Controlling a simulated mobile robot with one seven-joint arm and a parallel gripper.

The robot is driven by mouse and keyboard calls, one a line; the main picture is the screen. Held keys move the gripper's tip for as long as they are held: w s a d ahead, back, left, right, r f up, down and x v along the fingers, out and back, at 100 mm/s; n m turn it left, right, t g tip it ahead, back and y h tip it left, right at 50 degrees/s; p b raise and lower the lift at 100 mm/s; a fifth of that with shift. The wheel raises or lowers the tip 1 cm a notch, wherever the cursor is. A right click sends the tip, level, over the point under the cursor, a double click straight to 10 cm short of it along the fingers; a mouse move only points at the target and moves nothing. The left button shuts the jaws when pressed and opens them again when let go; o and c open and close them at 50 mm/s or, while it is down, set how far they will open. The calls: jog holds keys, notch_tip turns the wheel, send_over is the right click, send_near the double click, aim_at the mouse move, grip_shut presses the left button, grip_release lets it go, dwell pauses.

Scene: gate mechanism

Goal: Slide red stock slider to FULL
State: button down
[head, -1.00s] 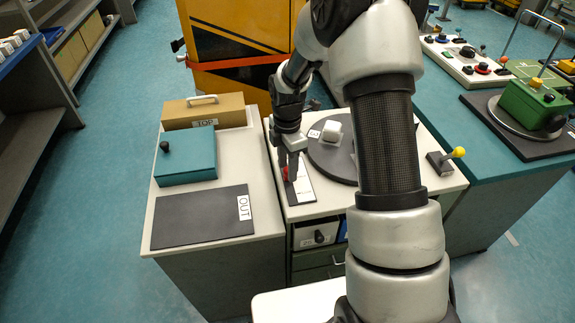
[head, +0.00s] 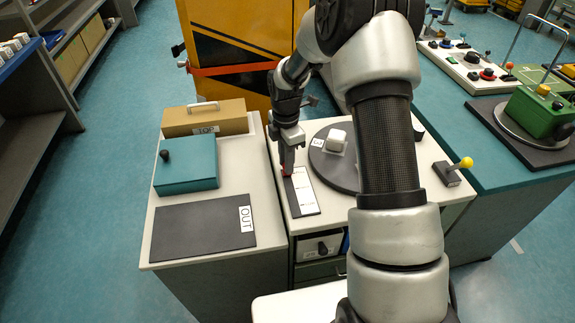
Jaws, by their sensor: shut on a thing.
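The slider plate (head: 303,194), a black and white strip with small markings too small to read, lies on the white cabinet top. My gripper (head: 287,168) points down at that far end and is shut on the red slider. Its fingers hide most of the slider.
A dark round turntable (head: 325,172) with a white block (head: 335,140) stands close right of the plate. A yellow-knobbed lever (head: 455,170) is farther right. On the left are a teal box (head: 186,168), a tan box (head: 215,121) and a black OUT mat (head: 195,229).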

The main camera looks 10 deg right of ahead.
jog(key=shift+w+r, duration=0.1)
jog(key=shift+w, duration=0.15)
jog(key=c, duration=1.5)
grip_release()
jog(key=shift+c, duration=0.2)
jog(key=shift+s, duration=0.1)
notch_tip(320, 180, up, 17)
jog(key=shift+r, duration=0.2)
